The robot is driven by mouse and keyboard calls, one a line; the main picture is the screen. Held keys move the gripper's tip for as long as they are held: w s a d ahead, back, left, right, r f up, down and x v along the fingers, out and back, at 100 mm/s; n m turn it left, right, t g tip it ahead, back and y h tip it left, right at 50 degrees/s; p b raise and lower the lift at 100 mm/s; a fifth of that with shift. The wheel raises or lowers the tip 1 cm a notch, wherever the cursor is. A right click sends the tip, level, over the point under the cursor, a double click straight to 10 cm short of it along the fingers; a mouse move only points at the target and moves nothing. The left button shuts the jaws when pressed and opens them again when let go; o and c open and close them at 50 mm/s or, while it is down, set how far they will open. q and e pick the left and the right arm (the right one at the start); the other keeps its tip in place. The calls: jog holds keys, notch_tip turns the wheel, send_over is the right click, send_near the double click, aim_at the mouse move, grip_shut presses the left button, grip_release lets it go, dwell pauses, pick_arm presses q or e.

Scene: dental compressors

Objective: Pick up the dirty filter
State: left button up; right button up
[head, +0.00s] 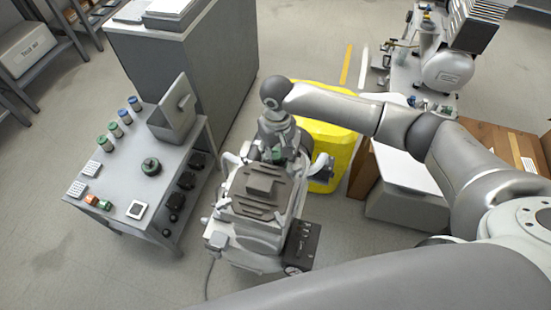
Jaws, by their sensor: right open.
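My right gripper (272,153) is open and points down at the back of a grey compressor (262,195). A small dark green part (277,156) shows at its fingertips. It may be the dirty filter, but the gripper covers most of it, and I cannot tell whether the fingers touch it. A similar dark green round piece (151,166) lies on the grey side table (122,178). My left gripper is out of view.
Green-topped and blue-topped canisters (114,130) stand at the table's back left, near an upright grey bin (172,112). A yellow container (328,150) stands behind the compressor. A grey cabinet (195,65) stands behind the table. Floor is clear at the lower left.

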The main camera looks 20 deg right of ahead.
jog(key=shift+f, duration=0.25)
jog(key=shift+c, duration=0.9)
jog(key=c, duration=0.5)
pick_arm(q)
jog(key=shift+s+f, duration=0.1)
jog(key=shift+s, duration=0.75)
pick_arm(e)
jog(key=shift+r, duration=0.2)
